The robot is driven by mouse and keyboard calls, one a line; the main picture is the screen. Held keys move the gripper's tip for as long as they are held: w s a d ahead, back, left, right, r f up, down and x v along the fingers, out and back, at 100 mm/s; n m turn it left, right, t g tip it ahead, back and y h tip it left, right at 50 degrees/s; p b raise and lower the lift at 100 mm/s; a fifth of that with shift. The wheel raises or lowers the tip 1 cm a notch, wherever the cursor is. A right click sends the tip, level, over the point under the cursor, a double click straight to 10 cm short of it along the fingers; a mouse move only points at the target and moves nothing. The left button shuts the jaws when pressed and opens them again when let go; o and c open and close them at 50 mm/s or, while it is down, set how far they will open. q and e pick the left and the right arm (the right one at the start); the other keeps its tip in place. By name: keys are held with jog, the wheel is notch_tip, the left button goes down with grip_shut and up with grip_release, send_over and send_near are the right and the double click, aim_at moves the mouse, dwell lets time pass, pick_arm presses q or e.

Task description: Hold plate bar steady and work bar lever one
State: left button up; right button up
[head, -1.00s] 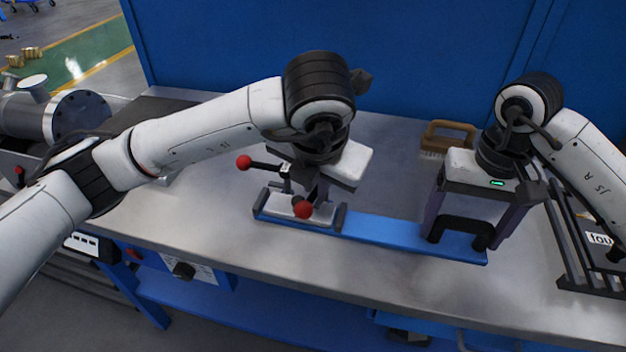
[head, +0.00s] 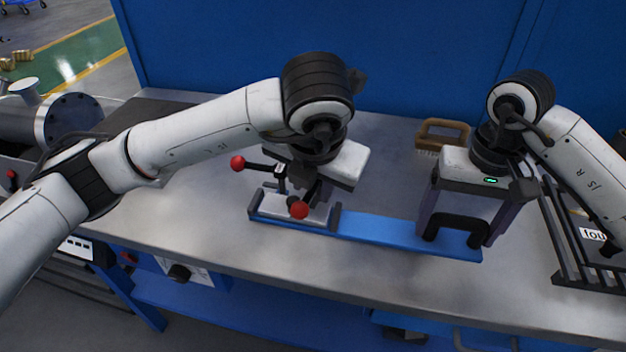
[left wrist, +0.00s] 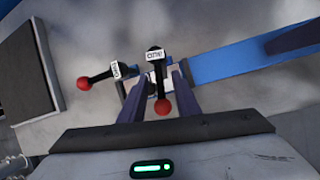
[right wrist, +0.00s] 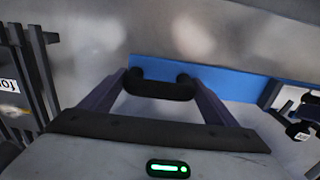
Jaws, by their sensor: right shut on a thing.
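The blue plate bar (head: 385,235) lies on the metal bench, with a black arched handle (head: 457,226) at its right end. My right gripper (right wrist: 160,85) is shut on this handle, one finger at each end of it. At the bar's left end is a pale block with two red-knobbed black levers. Lever one, its label showing in the left wrist view (left wrist: 155,56), points toward the bench front with its red knob (head: 298,209). The other lever (head: 258,166) points left. My open left gripper (left wrist: 158,88) has its fingers on either side of lever one; contact cannot be told.
A wooden-handled brush (head: 442,134) lies behind the bar. A dark slatted rack (head: 580,245) with a label stands at the right. A flanged metal pipe piece (head: 65,120) is at the far left. The bench front is clear.

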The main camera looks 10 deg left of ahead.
pick_arm(q)
jog(key=v, duration=1.2)
